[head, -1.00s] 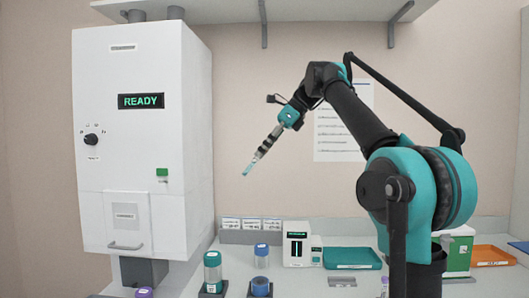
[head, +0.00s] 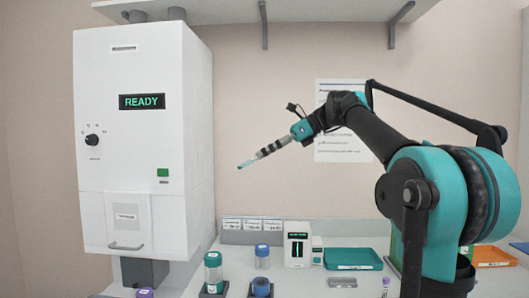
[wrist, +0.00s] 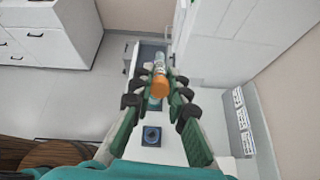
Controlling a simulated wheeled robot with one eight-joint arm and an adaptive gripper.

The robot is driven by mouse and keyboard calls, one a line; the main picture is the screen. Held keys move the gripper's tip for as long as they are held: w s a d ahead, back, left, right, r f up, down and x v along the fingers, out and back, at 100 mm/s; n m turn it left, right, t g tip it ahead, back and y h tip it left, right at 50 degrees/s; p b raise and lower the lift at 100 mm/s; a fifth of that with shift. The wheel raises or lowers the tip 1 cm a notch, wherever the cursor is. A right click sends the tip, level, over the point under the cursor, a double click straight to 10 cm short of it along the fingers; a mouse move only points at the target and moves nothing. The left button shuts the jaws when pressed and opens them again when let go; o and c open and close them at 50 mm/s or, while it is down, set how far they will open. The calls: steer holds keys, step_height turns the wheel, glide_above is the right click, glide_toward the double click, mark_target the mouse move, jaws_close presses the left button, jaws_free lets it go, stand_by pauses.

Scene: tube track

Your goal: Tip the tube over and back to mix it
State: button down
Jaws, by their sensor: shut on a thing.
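My gripper (head: 262,153) is in the air left of my arm in the head view, pointing left and slightly down. It is shut on a slim tube, whose pale blue end (head: 244,163) sticks out beyond the fingertips at a shallow downward tilt. In the wrist view my gripper (wrist: 161,84) has its dark finger pads on both sides of the tube. The tube's orange cap (wrist: 159,82) shows between the fingers. The liquid inside is too small to make out.
A white machine reading READY (head: 140,150) stands at left. On the bench are a green-capped container (head: 213,270), a blue-capped one (head: 262,258), a small white device (head: 297,247), a teal tray (head: 352,258) and an orange tray (head: 490,256). The air around the tube is clear.

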steer(key=y, duration=0.2)
steer(key=f+y, duration=0.1)
steer(key=y, duration=0.4)
steer(key=shift+d+f, duration=0.2)
steer(key=shift+d, duration=0.05)
steer(key=y, duration=0.5)
steer(key=shift+a+f+y, duration=0.1)
steer(key=shift+f+y, duration=0.15)
steer(key=shift+y, duration=0.05)
steer(key=h, duration=0.2)
steer(key=r+h, duration=0.1)
steer(key=h, duration=0.5)
steer(key=r+h, duration=0.1)
steer(key=h, duration=0.2)
steer(key=shift+a, duration=0.15)
steer(key=h, duration=0.3)
steer(key=shift+a+r, duration=0.15)
steer(key=shift+a, duration=0.05)
steer(key=h, duration=0.4)
steer(key=shift+a+r+h, duration=0.2)
steer(key=shift+a+h, duration=0.1)
steer(key=shift+a, duration=0.05)
steer(key=h, duration=0.5)
steer(key=shift+a, duration=0.4)
steer(key=shift+h, duration=0.5)
